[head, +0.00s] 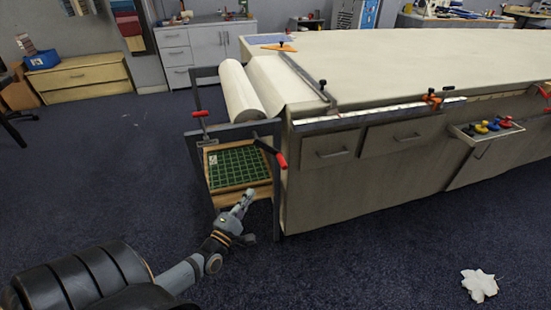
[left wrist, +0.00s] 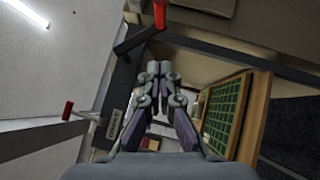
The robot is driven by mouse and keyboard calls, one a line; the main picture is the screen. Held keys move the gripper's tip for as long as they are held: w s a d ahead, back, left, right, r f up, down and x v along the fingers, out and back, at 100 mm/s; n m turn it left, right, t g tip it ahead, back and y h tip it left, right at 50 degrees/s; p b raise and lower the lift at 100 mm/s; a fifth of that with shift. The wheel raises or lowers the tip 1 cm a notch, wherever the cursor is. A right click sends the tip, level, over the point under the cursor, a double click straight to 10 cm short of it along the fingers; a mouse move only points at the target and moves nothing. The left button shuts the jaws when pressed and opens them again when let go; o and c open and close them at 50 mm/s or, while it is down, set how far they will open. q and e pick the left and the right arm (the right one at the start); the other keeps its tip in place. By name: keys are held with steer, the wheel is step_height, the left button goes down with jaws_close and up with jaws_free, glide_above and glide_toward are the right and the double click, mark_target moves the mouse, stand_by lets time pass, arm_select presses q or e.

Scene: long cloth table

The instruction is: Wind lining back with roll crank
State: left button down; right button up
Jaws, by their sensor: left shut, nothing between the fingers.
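The roll of pale lining (head: 240,92) lies in a dark frame (head: 236,131) at the table's left end, and its cloth runs onto the long table (head: 400,62). A crank with a red grip (head: 281,160) sticks out from the frame's near side. In the left wrist view the red grip (left wrist: 159,16) is at the top, beyond the fingertips. My left gripper (head: 247,196) is shut and empty, below and left of the crank grip and apart from it. It also shows in the left wrist view (left wrist: 159,70). My right gripper is not in view.
A second red-topped handle (head: 200,113) stands at the frame's left. A green gridded board (head: 237,167) sits on a wooden shelf under the roll. Clamps (head: 433,99) and a small open drawer (head: 487,128) line the table's front. A white scrap (head: 479,285) lies on open floor.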

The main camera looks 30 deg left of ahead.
arm_select(q)
steer(key=b, duration=0.1)
glide_toward(269, 150)
steer(key=w+f, duration=0.3)
steer(key=w+d, duration=0.1)
steer(key=w+d+r, duration=0.1)
steer(key=w+d, duration=0.1)
steer(key=shift+w, duration=0.1)
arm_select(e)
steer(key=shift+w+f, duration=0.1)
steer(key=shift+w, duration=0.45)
arm_select(q)
steer(key=shift+d, duration=0.1)
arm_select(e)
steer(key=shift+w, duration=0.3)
arm_select(q)
steer(key=shift+b, duration=0.4)
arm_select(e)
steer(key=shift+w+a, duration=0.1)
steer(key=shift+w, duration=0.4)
arm_select(q)
steer(key=shift+w+d+n+b, duration=0.1)
steer(key=shift+n+b, duration=0.2)
steer(key=shift+b, duration=0.05)
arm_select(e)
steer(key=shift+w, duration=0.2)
